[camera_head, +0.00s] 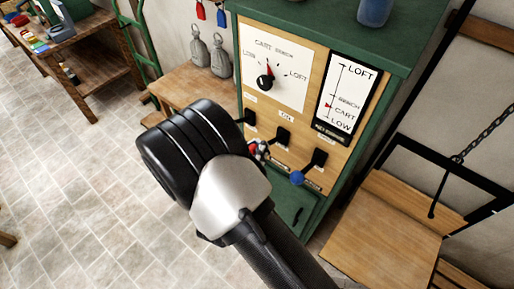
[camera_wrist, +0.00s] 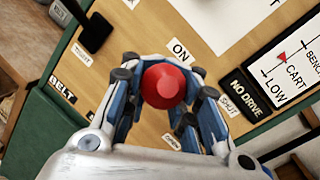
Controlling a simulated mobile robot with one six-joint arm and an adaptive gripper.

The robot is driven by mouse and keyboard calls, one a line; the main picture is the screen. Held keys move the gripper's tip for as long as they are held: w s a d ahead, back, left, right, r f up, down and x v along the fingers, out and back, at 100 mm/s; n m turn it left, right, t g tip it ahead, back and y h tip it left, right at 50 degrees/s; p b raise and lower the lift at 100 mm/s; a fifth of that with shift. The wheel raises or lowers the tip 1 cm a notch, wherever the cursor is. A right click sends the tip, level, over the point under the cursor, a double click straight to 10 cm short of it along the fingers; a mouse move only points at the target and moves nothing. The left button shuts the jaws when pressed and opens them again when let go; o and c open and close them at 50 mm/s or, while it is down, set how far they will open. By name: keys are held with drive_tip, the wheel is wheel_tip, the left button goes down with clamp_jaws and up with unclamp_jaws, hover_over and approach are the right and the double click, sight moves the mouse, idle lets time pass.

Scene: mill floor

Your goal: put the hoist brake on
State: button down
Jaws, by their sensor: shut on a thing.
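A red knob (camera_wrist: 164,85) sits between the fingers of my gripper (camera_wrist: 163,92) in the wrist view, and the fingers are shut on it. A white ON label (camera_wrist: 180,50) is just above the knob. In the head view my gripper (camera_head: 259,150) is at the middle lever (camera_head: 276,135) of the wooden control panel (camera_head: 252,97), below its mount. The knob is mostly hidden there by the fingers. The lever's arm is largely hidden in the wrist view. No brake name is readable.
A lever with a blue knob (camera_head: 297,178) is close on the right; another black lever (camera_head: 249,118) is on the left. Above are a pointer dial (camera_head: 290,78) and a scale board (camera_head: 346,95), its red pointer near CART. A NO DRIVE plate (camera_wrist: 251,95) is right of the knob.

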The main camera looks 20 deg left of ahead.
drive_tip(key=c, duration=1.3)
unclamp_jaws()
drive_tip(key=shift+s, duration=0.1)
drive_tip(key=s+a, duration=0.1)
drive_tip(key=s, duration=1)
drive_tip(key=shift+s+a, duration=0.2)
drive_tip(key=shift+s, duration=0.2)
